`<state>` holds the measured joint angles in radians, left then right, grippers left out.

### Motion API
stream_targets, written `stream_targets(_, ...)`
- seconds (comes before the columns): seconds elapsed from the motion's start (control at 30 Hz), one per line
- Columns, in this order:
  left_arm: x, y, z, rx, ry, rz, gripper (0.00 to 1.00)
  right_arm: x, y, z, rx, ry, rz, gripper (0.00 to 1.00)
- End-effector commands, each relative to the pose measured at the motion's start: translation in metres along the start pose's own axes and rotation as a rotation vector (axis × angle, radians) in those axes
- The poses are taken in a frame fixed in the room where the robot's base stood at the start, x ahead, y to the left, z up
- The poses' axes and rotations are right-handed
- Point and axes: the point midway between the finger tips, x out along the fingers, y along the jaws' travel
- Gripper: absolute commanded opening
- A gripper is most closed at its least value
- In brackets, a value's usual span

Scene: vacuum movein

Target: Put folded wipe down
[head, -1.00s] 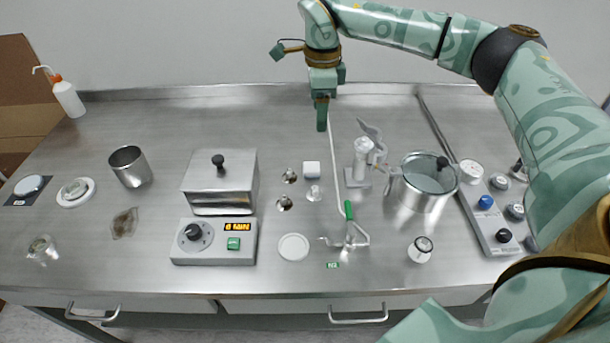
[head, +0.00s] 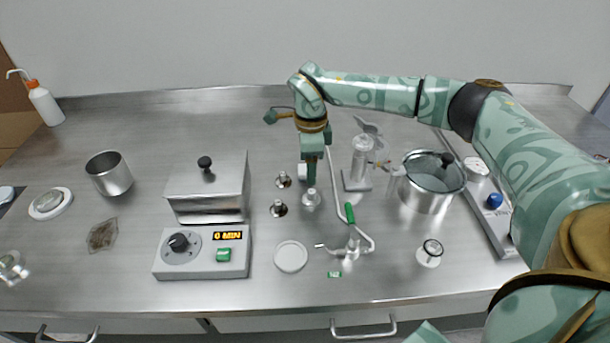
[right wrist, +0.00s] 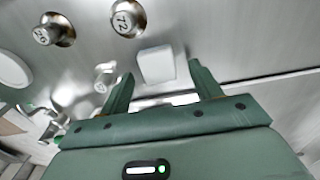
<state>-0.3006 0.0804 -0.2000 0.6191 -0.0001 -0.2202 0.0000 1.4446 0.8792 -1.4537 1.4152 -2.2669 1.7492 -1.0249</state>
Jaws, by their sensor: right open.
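The folded wipe (right wrist: 157,64) is a small white block. In the right wrist view it lies on the steel counter, in the gap between the fingertips and slightly beyond them. In the head view the wipe (head: 302,172) is partly hidden behind my right gripper (head: 312,181). My right gripper (right wrist: 161,70) is open, pointing down, with its fingers apart on either side of the wipe; no contact is visible. My left gripper is not in view.
Two numbered metal weights (head: 283,180) and a small clear-topped piece (head: 311,197) stand close by. A grey stand (head: 358,170), a lidded pot (head: 430,190) and bent tubing with a green valve (head: 350,213) are right. A heater box (head: 205,252) is left.

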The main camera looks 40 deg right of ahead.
Motion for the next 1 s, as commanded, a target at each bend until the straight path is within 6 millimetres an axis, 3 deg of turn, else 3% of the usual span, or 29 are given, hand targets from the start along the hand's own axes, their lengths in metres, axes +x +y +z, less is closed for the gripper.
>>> stream_targets(0.07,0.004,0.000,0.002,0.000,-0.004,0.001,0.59,0.009,0.000,0.000,0.000,0.000,0.002,0.64)
stream_targets(0.27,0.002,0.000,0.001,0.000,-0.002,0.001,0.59,0.007,0.000,0.000,0.000,-0.001,-0.001,0.61)
stream_targets(0.4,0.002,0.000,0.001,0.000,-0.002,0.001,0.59,0.007,0.000,0.000,0.000,-0.001,-0.001,0.22)
stream_targets(0.43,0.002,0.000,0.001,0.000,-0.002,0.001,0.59,0.007,0.000,0.000,0.000,-0.001,-0.001,0.16)
stream_targets(0.77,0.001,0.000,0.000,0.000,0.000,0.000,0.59,0.005,0.000,0.000,0.000,-0.001,-0.001,0.13)
stream_targets(1.0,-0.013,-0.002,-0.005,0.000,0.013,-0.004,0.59,-0.026,0.000,0.000,0.000,-0.004,-0.006,0.13)
